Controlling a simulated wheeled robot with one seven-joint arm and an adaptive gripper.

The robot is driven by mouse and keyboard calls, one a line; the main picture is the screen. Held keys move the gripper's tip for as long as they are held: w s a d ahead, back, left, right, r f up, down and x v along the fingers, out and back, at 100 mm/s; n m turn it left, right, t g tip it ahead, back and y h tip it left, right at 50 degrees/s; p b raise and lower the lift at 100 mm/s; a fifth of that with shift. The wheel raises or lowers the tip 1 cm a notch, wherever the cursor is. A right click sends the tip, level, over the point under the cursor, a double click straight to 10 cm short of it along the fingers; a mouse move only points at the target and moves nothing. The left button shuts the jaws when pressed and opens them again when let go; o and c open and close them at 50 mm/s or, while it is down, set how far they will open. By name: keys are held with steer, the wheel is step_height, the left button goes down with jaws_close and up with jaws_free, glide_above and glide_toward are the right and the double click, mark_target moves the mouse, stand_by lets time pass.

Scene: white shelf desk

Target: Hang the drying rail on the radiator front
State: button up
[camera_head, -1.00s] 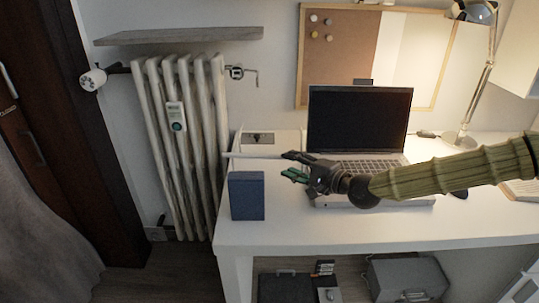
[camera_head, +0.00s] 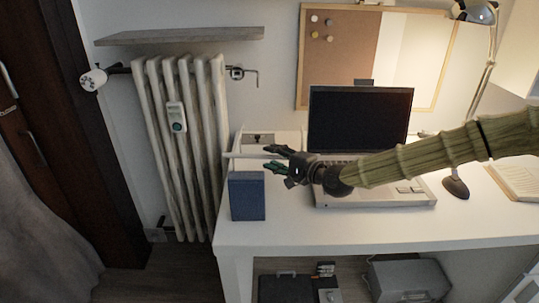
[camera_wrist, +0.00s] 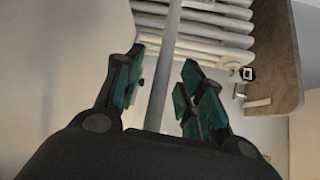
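The white radiator (camera_head: 183,150) stands against the wall at the left, with a small white-and-green device (camera_head: 176,117) on its front. A thin pale bar, which looks like the drying rail (camera_head: 245,155), reaches from beside the radiator's right edge toward my gripper (camera_head: 272,159). I cannot tell what supports it. In the wrist view, the rail (camera_wrist: 166,70) runs lengthwise between the fingers of my gripper (camera_wrist: 160,88), toward the radiator (camera_wrist: 200,28). The green-padded fingers are open, with a visible gap on both sides of the rail. Its near end is hidden behind the gripper body.
A blue box (camera_head: 247,196) stands on the white desk (camera_head: 300,232) just below my gripper. A grey shelf (camera_head: 180,36) juts out above the radiator.

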steer(key=shift+c, duration=0.5)
jaws_close()
steer(key=shift+r, duration=0.1)
